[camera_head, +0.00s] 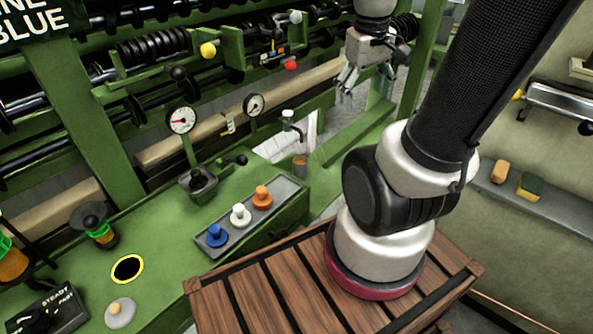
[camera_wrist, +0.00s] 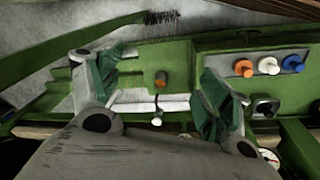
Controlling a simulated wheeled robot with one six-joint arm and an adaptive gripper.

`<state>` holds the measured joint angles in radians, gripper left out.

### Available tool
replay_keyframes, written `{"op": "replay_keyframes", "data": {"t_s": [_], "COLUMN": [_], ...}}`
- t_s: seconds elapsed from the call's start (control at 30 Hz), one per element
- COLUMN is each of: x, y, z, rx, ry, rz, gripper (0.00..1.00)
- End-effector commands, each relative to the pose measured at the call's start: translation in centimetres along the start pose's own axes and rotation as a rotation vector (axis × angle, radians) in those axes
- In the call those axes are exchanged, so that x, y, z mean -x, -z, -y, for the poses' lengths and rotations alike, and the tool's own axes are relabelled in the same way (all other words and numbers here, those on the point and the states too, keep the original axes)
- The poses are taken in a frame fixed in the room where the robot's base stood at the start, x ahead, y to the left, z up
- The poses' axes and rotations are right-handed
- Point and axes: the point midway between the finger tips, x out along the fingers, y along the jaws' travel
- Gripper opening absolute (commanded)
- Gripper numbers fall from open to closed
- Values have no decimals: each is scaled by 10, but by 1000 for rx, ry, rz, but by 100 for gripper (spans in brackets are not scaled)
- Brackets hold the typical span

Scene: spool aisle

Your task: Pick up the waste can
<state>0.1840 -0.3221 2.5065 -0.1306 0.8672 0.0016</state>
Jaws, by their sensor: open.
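A small grey can with orange contents, likely the waste can (camera_head: 299,166), stands on the green machine bed near the right end of the button panel. In the wrist view, the can (camera_wrist: 161,80) appears between my spread fingers, with its orange top showing and its lower body hard to make out. My gripper (camera_head: 366,80) is open and empty. In the head view it hangs higher up and to the right of the can, apart from it. Both fingers of my gripper (camera_wrist: 150,95) show in the wrist view.
A panel with blue, white and orange buttons (camera_head: 240,214) lies left of the can. A small tap-like fitting (camera_head: 288,118) stands just behind it. Dial gauges (camera_head: 181,120) and green rails with black rollers crowd the back. A wooden slatted crate top (camera_head: 260,300) is in front.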

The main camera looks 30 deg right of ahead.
Motion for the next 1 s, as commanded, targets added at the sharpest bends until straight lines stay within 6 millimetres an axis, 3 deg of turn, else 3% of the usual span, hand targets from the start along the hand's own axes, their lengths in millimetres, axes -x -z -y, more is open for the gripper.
{"op": "replay_keyframes", "data": {"t_s": [0.17,0.27,0.47,0.6,0.7,0.8,0.9,1.0], "x": [-35,-67,-162,-244,-307,-360,-380,-377], "y": [18,33,72,102,126,152,179,197], "z": [-25,-45,-89,-101,-91,-59,-18,11], "rx": [10,35,164,310,440,578,688,750], "ry": [-42,-70,-100,-63,9,126,248,327], "rz": [75,119,157,110,20,-126,-295,-418], "gripper": [78,78,78,78,78,78,78,78]}}
